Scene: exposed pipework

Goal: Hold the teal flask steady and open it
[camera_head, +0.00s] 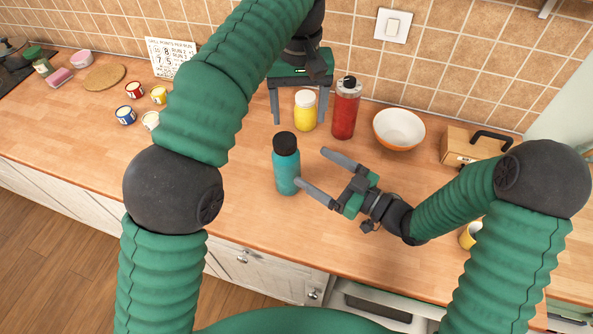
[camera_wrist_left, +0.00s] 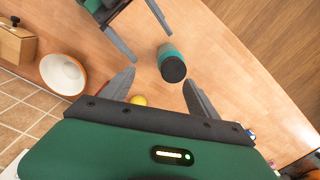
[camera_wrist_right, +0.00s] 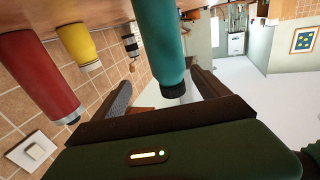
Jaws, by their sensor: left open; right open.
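The teal flask (camera_head: 287,175) stands upright on the wooden counter with its black cap (camera_head: 285,143) on. My left gripper (camera_head: 299,121) is open and empty above the counter, beyond the flask. In the left wrist view the flask (camera_wrist_left: 165,50) shows beyond the open fingers (camera_wrist_left: 158,80), cap towards the camera. My right gripper (camera_head: 312,167) is open and low, to the right of the flask, fingers pointing at it. Its nearer fingertip overlaps the flask's right edge; contact is unclear. The flask (camera_wrist_right: 158,35) also shows in the right wrist view, ahead of the open fingers (camera_wrist_right: 160,80).
Behind the flask stand a yellow jar (camera_head: 305,114) and a red bottle (camera_head: 345,115). An orange-rimmed bowl (camera_head: 399,129) and a wooden box (camera_head: 468,147) are to the right. Several small cups, including a blue one (camera_head: 125,116), are at the left.

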